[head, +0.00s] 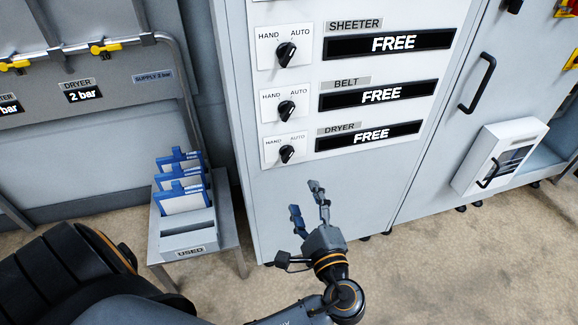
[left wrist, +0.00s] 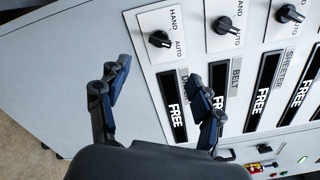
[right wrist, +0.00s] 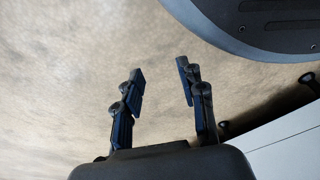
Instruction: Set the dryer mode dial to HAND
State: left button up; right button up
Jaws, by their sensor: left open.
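The dryer mode dial (head: 287,154) is a black knob on a white plate marked HAND at left and AUTO at right. It is the lowest of three dials on the grey cabinet, and its pointer appears turned toward AUTO. In the left wrist view the dryer dial (left wrist: 159,39) is beyond the fingertips, untouched. My left gripper (head: 305,200) is open and empty, below the dial in the head view; its fingers also show in the left wrist view (left wrist: 158,75). My right gripper (right wrist: 160,70) is open and empty above the floor, outside the head view.
The belt dial (head: 287,111) and sheeter dial (head: 286,54) sit above, beside displays reading FREE. A black cabinet handle (head: 477,83) is to the right. A small table (head: 234,213) holds a tray of blue-edged cards at left. Floor in front is clear.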

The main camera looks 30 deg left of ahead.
aim_at(289, 158)
pick_arm(q)
jog(key=x, duration=1.3)
jog(key=shift+w+a, duration=0.2)
jog(key=shift+a, duration=0.05)
jog(key=shift+c, duration=0.4)
jog(key=c, duration=1.1)
